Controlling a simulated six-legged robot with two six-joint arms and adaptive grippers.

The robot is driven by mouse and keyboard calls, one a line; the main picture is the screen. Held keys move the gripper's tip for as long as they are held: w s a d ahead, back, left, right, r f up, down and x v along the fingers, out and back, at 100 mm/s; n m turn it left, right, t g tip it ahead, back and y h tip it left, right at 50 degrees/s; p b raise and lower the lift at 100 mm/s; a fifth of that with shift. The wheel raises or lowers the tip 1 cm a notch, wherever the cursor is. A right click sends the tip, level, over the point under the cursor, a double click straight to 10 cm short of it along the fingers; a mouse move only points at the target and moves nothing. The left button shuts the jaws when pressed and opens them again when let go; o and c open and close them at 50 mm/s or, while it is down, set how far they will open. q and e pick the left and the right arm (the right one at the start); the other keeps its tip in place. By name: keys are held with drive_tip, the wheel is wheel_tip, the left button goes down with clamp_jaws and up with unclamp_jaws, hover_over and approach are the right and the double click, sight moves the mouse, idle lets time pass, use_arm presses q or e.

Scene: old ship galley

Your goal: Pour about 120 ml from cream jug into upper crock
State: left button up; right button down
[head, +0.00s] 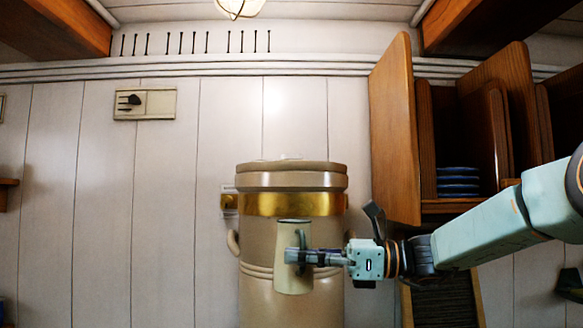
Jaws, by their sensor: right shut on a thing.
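The cream jug (293,281) is a pale, tapered jug with a darker top. My right gripper (301,257) is shut on it from the right and holds it about upright. The jug is in front of a large beige crock (258,228), which has a brass band (290,204) and a rounded brown rim. The jug's top is below the crock's rim in the picture. The inside of the crock and the contents of the jug are hidden. My left gripper is not in view.
An open wooden cupboard door (394,135) stands right of the crock, above my right arm. The cupboard holds stacked blue plates (458,182). A wall plate with a dark switch (145,104) is at upper left.

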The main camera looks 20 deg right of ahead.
drive_tip(key=s+a+r+n+g+p, duration=0.1)
drive_tip(key=s+r+g+p, duration=0.1)
drive_tip(key=r, duration=1.2)
drive_tip(key=s+a+r+n+g+y+p, duration=0.1)
drive_tip(key=s+a+r+n+g+p, duration=0.1)
drive_tip(key=r, duration=1.2)
drive_tip(key=shift+s+r+g+p, duration=0.4)
drive_tip(key=shift+s+g+p, duration=0.15)
drive_tip(key=shift+s, duration=0.7)
